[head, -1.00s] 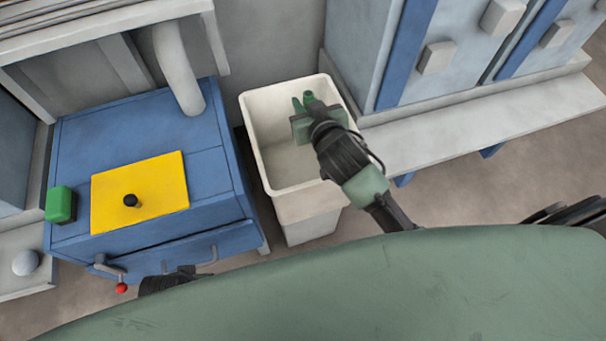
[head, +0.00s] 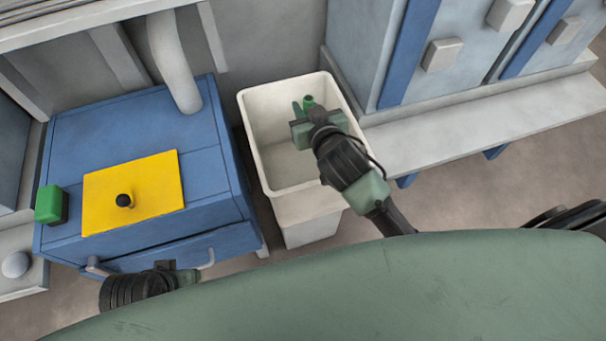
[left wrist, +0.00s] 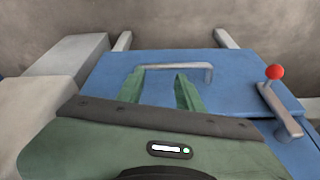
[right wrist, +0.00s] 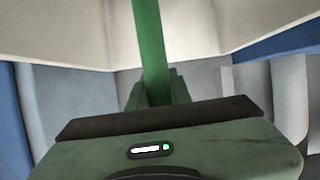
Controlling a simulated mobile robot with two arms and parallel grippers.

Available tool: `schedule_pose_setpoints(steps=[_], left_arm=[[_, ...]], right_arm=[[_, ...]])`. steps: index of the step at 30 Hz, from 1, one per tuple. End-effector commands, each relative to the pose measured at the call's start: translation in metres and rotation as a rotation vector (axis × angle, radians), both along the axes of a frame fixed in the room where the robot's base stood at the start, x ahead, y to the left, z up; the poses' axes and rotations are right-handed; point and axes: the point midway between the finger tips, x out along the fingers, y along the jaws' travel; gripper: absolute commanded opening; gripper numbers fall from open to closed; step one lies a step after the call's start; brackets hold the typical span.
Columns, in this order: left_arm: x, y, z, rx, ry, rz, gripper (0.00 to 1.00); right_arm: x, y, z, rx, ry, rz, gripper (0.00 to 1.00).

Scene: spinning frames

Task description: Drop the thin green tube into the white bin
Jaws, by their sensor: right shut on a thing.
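The thin green tube (right wrist: 150,45) is between the fingers of my right gripper (right wrist: 158,90), which is shut on it. In the head view only a short green end of the tube (head: 309,102) shows, above my right gripper. The white bin (head: 285,206) stands open at the centre, and the right gripper and tube are over its opening. My left gripper (left wrist: 160,88) is open and empty, in front of the blue cabinet's grey handle. How far it is from the handle I cannot tell.
A blue cabinet (head: 75,150) with a yellow plate (head: 155,170) and a green button block (head: 50,204) stands left of the bin. A red-knobbed lever (left wrist: 275,72) sits by its handle. A grey ledge (head: 450,140) and cabinets are on the right.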

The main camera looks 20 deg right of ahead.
Motion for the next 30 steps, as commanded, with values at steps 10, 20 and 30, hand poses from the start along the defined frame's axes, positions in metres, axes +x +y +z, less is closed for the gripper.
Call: schedule_pose_setpoints(steps=[10,20,30], left_arm=[[0.000,0.000,0.000,0.000,-0.001,0.000,0.36],[0.002,-0.001,-0.020,0.001,0.017,-0.002,0.36],[0.005,-0.002,-0.053,0.000,0.029,-0.005,0.36]], right_arm=[[0.000,0.000,0.000,0.000,0.000,0.000,0.45],[-0.024,-0.001,0.011,0.002,0.002,-0.001,0.45],[-0.068,-0.002,0.029,0.001,0.001,0.000,0.45]])
